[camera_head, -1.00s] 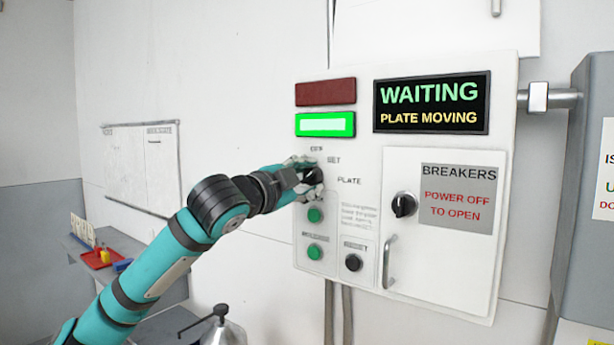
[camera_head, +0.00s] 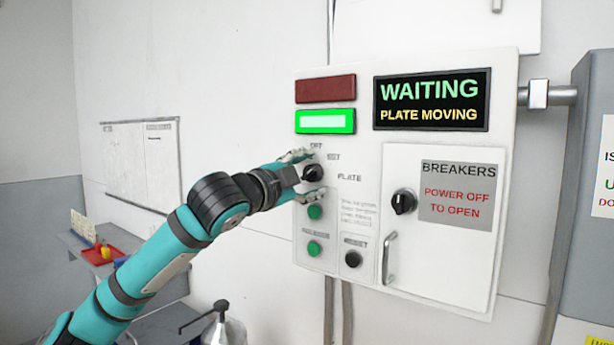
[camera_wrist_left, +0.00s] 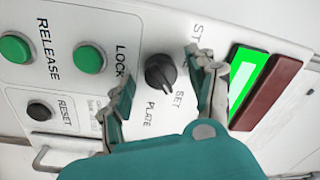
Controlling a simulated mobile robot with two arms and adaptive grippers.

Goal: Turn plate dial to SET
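The black plate dial (camera_head: 313,173) is on the white control panel, beside the SET and PLATE labels. It also shows in the left wrist view (camera_wrist_left: 160,72), where its ridge appears to point toward the SET label (camera_wrist_left: 180,100). My left gripper (camera_head: 307,175) is open, with one finger above the dial and one below. In the left wrist view its fingers (camera_wrist_left: 162,68) stand apart on both sides of the dial, with visible gaps. The display (camera_head: 431,102) reads WAITING, PLATE MOVING. My right gripper is not in view.
Green buttons (camera_head: 314,212) sit just below the dial, with a black reset knob (camera_head: 353,259) lower right. A lit green lamp (camera_head: 325,122) is above. The breaker door (camera_head: 440,260) with its handle is to the right. A grey cabinet (camera_head: 590,190) stands far right.

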